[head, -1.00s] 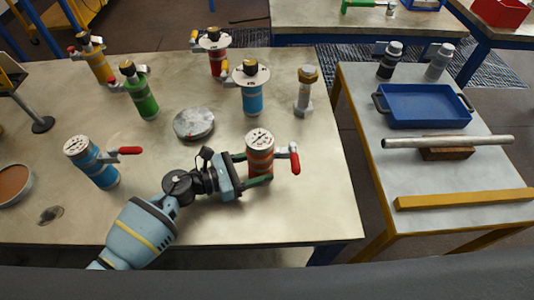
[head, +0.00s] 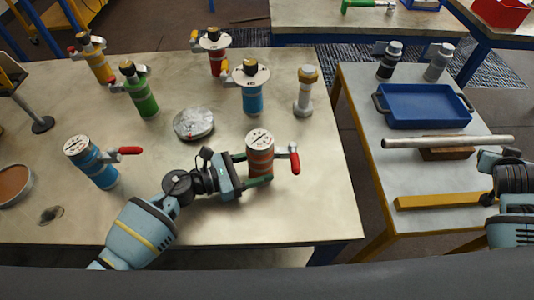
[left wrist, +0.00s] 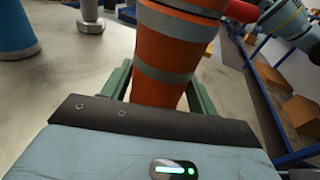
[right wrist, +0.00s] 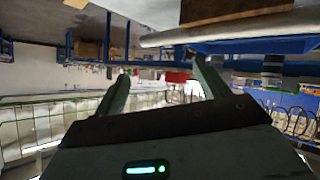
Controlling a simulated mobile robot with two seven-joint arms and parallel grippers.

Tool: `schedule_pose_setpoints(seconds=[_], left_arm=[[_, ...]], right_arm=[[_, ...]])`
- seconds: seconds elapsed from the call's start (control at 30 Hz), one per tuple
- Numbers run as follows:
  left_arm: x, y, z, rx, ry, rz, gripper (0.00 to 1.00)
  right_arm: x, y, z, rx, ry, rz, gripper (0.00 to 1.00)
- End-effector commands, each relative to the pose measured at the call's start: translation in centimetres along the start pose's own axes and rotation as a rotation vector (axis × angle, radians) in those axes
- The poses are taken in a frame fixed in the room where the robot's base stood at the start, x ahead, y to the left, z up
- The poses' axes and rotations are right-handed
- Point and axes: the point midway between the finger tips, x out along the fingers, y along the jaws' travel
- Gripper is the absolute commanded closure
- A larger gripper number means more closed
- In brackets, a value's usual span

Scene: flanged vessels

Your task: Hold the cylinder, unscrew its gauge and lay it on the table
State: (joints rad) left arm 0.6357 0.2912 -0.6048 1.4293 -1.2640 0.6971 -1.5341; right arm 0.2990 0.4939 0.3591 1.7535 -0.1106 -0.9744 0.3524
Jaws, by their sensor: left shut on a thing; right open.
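The orange-red cylinder (head: 260,160) with grey bands stands upright near the table's front right. A round white dial gauge (head: 260,139) sits on its top, and a red-handled valve (head: 294,160) sticks out to its right. My left gripper (head: 257,184) is shut on the cylinder's lower body from the left. In the left wrist view the banded cylinder (left wrist: 164,55) stands between the green fingers; its gauge is out of that view. My right gripper (right wrist: 163,82) is open and empty in the right wrist view. In the head view only part of my right arm shows, at the right edge.
A blue gauge-topped cylinder (head: 92,162) stands at left, a silver round lid (head: 194,124) behind. Several more vessels stand farther back. The side table holds a blue tray (head: 425,106), a pipe (head: 450,142) and a yellow bar (head: 462,199). The table front near the cylinder is clear.

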Motion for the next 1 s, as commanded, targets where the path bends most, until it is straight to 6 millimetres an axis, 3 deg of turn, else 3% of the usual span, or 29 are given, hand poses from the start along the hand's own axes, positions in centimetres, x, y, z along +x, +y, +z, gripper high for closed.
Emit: schedule_pose_setpoints(seconds=[0.2, 0.5, 0.73, 1.0], left_arm=[[0.0, 0.0, -0.1, 0.000, 0.001, 0.000, 0.59], [0.0, 0.0, -0.1, -0.001, 0.001, 0.000, 0.59], [0.0, 0.0, -0.1, -0.001, 0.001, 0.000, 0.59], [0.0, 0.0, -0.1, -0.001, 0.001, 0.000, 0.59]], right_arm=[[-2.1, -7.6, -5.4, -0.051, 0.134, -0.141, 0.26], [-6.5, -18.4, -10.6, -0.051, 0.220, -0.361, 0.26], [-10.7, -27.0, -12.5, 0.007, 0.154, -0.558, 0.26], [-17.0, -36.6, -12.6, 0.062, -0.064, -0.774, 0.26]])
